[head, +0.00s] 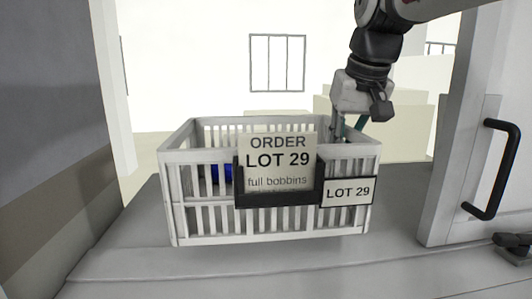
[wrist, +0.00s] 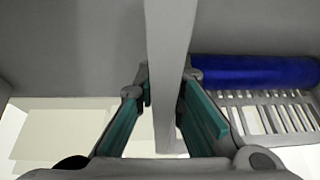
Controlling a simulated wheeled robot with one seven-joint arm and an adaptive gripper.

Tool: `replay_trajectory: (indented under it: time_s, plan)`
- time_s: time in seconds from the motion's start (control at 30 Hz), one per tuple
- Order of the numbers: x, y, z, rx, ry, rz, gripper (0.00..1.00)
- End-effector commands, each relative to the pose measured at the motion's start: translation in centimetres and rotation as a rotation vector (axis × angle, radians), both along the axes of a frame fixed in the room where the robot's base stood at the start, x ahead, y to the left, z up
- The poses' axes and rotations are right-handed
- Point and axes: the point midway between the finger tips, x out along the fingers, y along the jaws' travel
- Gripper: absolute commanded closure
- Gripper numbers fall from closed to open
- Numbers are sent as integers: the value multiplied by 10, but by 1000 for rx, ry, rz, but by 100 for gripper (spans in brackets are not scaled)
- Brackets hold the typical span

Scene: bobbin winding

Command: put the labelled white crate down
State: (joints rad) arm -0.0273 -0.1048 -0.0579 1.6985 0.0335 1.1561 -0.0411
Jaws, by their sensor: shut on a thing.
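The labelled white crate (head: 280,237) is a slatted open basket in the middle of the head view. Its front carries a card reading "ORDER LOT 29 full bobbins" (head: 278,160) in a black holder and a smaller "LOT 29" tag (head: 347,191). My gripper (head: 347,128) comes down from above onto the crate's right end. In the wrist view its teal fingers (wrist: 165,88) are shut on either side of the crate's rim (wrist: 168,40). A blue bobbin (wrist: 250,70) lies inside the crate. The crate looks level; I cannot tell whether its base touches the surface.
A grey surface (head: 120,255) spreads under and in front of the crate. A grey wall (head: 45,120) bounds the left. A light panel (head: 463,140) with a black handle (head: 494,170) stands on the right. Pale blocks (head: 400,125) lie beyond the crate.

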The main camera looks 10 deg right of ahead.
Motion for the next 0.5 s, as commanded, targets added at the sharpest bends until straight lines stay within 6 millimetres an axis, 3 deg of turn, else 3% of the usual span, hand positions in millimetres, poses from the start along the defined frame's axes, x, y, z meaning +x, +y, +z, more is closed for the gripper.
replay_trajectory:
  time_s: [0.3, 0.5]
  plan:
    - [61, 6, -5, 2, -2, 0, 100]
    - [82, 8, -6, 3, -4, -1, 100]
